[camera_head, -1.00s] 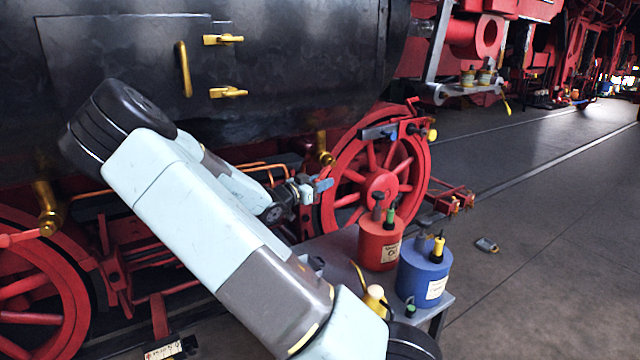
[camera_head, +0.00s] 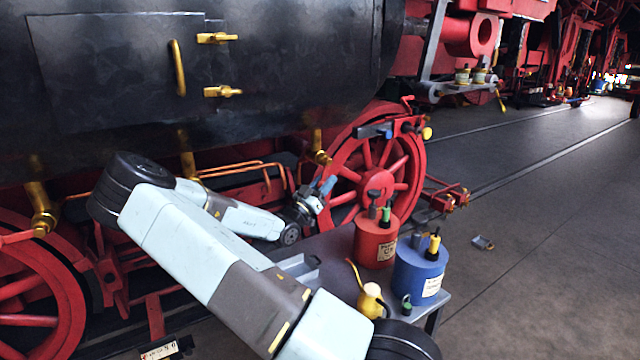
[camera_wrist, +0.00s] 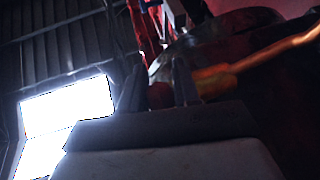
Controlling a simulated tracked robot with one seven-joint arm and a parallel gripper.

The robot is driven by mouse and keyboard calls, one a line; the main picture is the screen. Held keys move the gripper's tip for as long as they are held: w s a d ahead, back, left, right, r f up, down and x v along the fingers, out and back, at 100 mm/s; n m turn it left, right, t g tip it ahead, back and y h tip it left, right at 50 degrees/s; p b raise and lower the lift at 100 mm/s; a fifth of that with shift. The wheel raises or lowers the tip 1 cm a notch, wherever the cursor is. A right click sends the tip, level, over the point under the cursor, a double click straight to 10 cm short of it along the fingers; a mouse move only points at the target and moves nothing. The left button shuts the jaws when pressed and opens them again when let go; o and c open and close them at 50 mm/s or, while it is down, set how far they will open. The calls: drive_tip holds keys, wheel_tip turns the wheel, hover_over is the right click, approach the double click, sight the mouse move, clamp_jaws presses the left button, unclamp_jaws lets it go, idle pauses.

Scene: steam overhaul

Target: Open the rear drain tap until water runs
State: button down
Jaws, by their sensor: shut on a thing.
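Brass drain taps hang under the black boiler or cylinder casing. One is at the left (camera_head: 42,212) with a red lever, one in the middle (camera_head: 187,162) partly behind my arm, and one at the right (camera_head: 320,150) by the red spoked wheel. My gripper (camera_head: 325,187) is just below the right tap, its blue-grey fingers pointing up and right. In the wrist view, my fingers (camera_wrist: 160,92) close around a small dark red piece (camera_wrist: 160,96), seemingly a tap lever. An orange-brass rod (camera_wrist: 260,62) runs to the right. I see no running water.
A grey cart (camera_head: 310,245) below my gripper carries a red can (camera_head: 376,241), a blue can (camera_head: 420,268) and a yellow oiler (camera_head: 371,300). The red wheel (camera_head: 376,180) is close to my gripper. Open floor lies at the right.

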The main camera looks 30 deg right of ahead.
drive_tip(key=shift+w+d+n+t+h, duration=0.1)
drive_tip(key=shift+d+n+t+h, duration=0.95)
drive_tip(key=shift+h, duration=0.35)
drive_tip(key=c, duration=0.8)
unclamp_jaws()
drive_tip(key=v, duration=1.3)
drive_tip(key=shift+a+f, duration=0.15)
drive_tip(key=shift+f, duration=0.25)
